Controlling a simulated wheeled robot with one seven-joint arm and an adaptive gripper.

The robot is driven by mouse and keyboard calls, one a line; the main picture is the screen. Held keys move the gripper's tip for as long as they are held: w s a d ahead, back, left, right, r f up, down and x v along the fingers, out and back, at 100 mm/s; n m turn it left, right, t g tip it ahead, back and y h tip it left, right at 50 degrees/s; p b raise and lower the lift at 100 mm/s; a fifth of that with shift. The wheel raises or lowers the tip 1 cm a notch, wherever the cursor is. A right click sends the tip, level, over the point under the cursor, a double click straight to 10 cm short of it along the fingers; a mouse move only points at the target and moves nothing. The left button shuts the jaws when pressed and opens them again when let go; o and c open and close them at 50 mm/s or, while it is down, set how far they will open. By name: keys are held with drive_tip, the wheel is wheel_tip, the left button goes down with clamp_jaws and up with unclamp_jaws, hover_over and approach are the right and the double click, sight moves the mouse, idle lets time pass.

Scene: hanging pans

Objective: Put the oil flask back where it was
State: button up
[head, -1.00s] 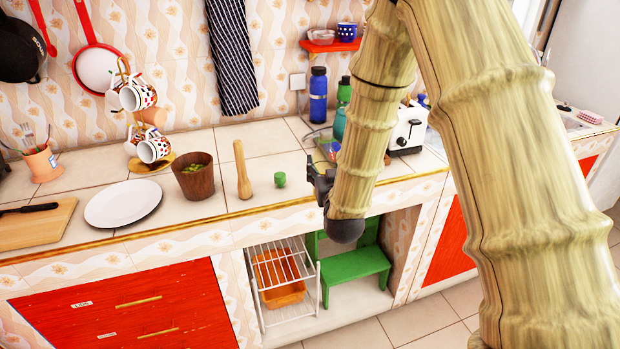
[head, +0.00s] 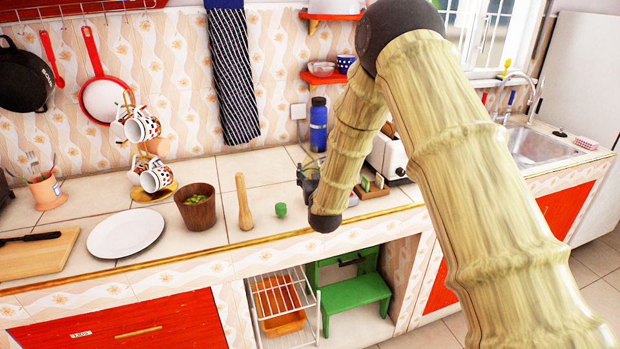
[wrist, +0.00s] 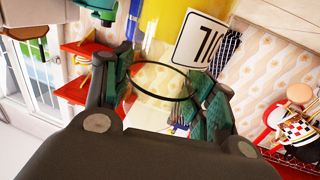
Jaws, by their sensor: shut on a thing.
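The oil flask (wrist: 158,30) is clear glass with yellow oil inside and a white label (wrist: 203,42) whose letters appear upside down in the wrist view. A dark ring at its near end shows between the fingers. My gripper (wrist: 165,95) is shut on it, one green-padded finger on each side. In the head view my gripper (head: 307,183) is over the counter, right of the small green piece (head: 281,210), and my arm hides most of it. I cannot make out the flask clearly there.
A wooden pestle (head: 243,202), a brown pot (head: 196,208) and a white plate (head: 126,233) stand left on the counter (head: 265,170). A blue bottle (head: 318,125) and a white toaster (head: 388,158) stand behind my arm. A red shelf (head: 325,77) is on the wall.

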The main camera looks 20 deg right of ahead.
drive_tip(key=shift+w+f, duration=0.1)
drive_tip(key=shift+w, duration=0.65)
drive_tip(key=shift+f+p, duration=0.7)
drive_tip(key=shift+f, duration=0.95)
drive_tip(key=shift+f, duration=0.15)
drive_tip(key=o, duration=1.1)
